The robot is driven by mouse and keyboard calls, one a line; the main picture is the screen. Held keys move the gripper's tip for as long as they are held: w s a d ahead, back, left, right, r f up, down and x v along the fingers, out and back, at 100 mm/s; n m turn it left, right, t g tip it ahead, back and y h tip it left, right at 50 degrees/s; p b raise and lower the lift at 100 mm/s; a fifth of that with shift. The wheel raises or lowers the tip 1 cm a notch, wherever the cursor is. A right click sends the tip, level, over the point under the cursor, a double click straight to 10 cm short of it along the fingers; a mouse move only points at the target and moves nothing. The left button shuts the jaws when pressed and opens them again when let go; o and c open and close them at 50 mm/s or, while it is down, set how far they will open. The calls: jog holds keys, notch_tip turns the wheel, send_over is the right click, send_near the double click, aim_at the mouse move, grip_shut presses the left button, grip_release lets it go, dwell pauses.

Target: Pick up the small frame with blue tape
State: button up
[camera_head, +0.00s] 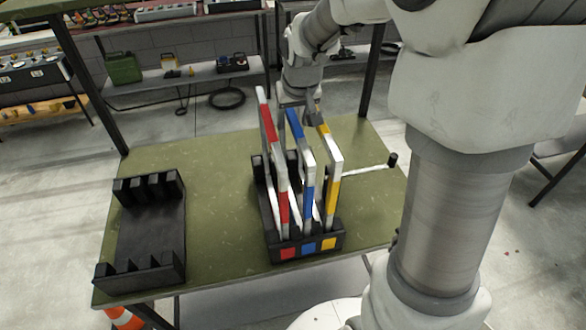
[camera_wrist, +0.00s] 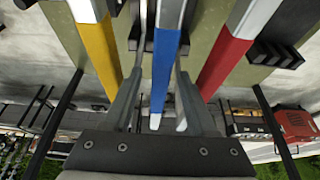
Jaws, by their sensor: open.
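The small frame with blue tape (camera_head: 308,182) is white with blue bands. It stands upright in the middle slot of a black rack (camera_head: 270,243), between a red-taped frame (camera_head: 269,130) and a yellow-taped frame (camera_head: 335,165). My gripper (camera_wrist: 162,75) is open, with one finger on each side of the blue-taped frame (camera_wrist: 165,58) in the wrist view. Whether the fingers touch it cannot be told. In the head view my gripper is at the far side of the frames, and its fingertips are partly hidden.
The red-taped frame (camera_wrist: 224,62) and yellow-taped frame (camera_wrist: 99,48) stand close on either side of my fingers. An empty black slotted rack (camera_head: 150,235) lies at the left of the green table (camera_head: 222,190). Bare tabletop separates the two racks.

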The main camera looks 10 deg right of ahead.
jog(key=shift+f, duration=0.15)
dwell(0.3)
grip_shut()
dwell(1.2)
